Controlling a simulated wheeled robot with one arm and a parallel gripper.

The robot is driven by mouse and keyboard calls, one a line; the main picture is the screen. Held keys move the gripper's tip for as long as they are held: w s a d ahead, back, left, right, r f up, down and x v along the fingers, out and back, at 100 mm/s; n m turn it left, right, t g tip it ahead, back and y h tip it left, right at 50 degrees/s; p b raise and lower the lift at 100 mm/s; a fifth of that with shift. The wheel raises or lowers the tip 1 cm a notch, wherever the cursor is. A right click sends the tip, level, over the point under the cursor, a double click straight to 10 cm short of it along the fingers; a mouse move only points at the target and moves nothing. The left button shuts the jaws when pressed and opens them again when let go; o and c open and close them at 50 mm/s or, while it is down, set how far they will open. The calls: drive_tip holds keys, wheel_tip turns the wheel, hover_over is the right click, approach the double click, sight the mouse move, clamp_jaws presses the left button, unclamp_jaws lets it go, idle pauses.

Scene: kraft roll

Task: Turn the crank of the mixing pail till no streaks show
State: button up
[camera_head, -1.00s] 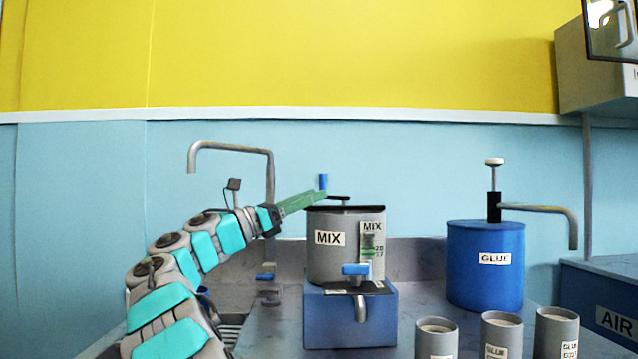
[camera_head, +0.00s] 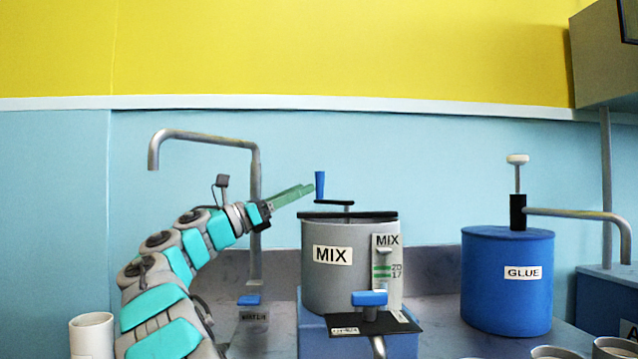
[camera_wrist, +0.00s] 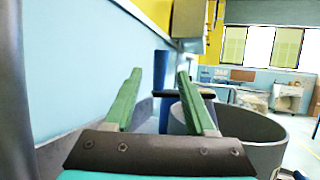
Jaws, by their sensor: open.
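The grey mixing pail (camera_head: 315,283), labelled MIX, stands on a blue base. A dark bar crosses its top and carries the crank (camera_head: 335,202), whose upright blue handle (camera_head: 320,185) points left of the pail's middle. My gripper (camera_head: 308,189) is open just left of the handle, about level with it. In the wrist view, the blue handle (camera_wrist: 161,72) shows between and beyond the two green fingers; contact cannot be told. The pail's rim (camera_wrist: 255,125) is at right there. The mix inside is not visible. A gauge strip (camera_head: 383,272) with green marks is on the pail's front.
A blue glue pail (camera_head: 508,290) with a pump and spout stands to the right. A bent grey pipe (camera_head: 255,190) rises behind my arm. A blue-handled tap (camera_head: 370,299) juts from the pail's front. Cups line the front edge, one (camera_head: 92,335) at lower left.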

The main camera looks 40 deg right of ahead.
sight(320, 199)
drive_tip(key=x, duration=0.6)
clamp_jaws()
idle(0.3)
idle(1.0)
